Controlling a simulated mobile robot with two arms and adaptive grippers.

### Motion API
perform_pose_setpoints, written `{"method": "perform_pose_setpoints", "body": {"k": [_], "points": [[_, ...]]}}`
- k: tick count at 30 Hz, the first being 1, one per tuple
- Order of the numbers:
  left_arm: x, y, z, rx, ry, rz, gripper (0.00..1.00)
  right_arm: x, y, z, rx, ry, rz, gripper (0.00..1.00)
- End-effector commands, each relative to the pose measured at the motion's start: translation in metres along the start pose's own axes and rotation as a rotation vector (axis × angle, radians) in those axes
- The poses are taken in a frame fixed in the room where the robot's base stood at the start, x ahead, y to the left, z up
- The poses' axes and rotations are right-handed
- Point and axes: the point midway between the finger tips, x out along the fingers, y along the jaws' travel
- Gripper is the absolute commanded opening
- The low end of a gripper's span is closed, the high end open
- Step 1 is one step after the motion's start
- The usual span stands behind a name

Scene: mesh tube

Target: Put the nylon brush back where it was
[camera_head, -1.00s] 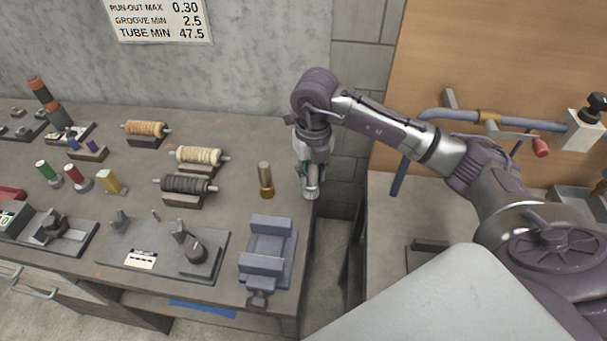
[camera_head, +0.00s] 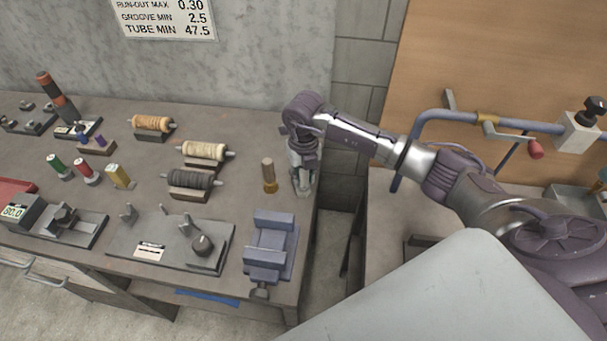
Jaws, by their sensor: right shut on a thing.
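Three roller brushes lie on small stands on the left bench: an orange-brown one (camera_head: 151,123), a cream one (camera_head: 204,151) and a dark grey one (camera_head: 191,179). I cannot tell from their look which, if any, is nylon. My right gripper (camera_head: 302,190) points down over the bench's right end, to the right of an upright tan cylinder with a brass base (camera_head: 268,174). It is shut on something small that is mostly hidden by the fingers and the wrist. My left gripper is out of view.
A blue-grey vise (camera_head: 271,245) stands at the bench's front right, near the gripper. A grey fixture plate (camera_head: 150,253) and coloured cylinders are further left. A gap separates this bench from the right one, where a blue pipe frame (camera_head: 433,115) stands.

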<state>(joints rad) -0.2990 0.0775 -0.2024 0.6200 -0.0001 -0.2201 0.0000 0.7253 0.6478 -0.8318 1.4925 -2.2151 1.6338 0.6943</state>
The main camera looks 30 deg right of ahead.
Motion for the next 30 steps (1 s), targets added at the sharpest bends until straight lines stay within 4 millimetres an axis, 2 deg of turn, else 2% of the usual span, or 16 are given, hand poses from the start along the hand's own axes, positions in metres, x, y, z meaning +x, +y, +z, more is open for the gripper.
{"method": "perform_pose_setpoints", "body": {"k": [1,2,6,17,19,23,30], "points": [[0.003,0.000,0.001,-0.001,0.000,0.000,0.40,0.003,0.000,0.000,0.000,-0.001,0.000,0.00],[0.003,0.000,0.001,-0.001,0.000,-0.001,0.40,0.003,0.000,0.000,0.000,0.000,0.000,0.33],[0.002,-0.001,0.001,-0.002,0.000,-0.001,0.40,0.002,0.000,0.000,0.000,0.000,0.000,0.57],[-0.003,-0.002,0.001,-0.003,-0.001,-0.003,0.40,-0.003,0.000,0.000,0.001,0.000,0.000,0.57],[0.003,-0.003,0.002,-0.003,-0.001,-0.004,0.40,-0.007,-0.001,0.001,0.000,-0.003,0.000,0.57],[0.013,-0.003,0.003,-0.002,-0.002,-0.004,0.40,-0.028,-0.001,0.002,-0.001,-0.006,0.000,0.57],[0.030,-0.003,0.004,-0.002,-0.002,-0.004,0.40,-0.081,0.000,0.002,-0.001,-0.007,0.000,0.57]]}}
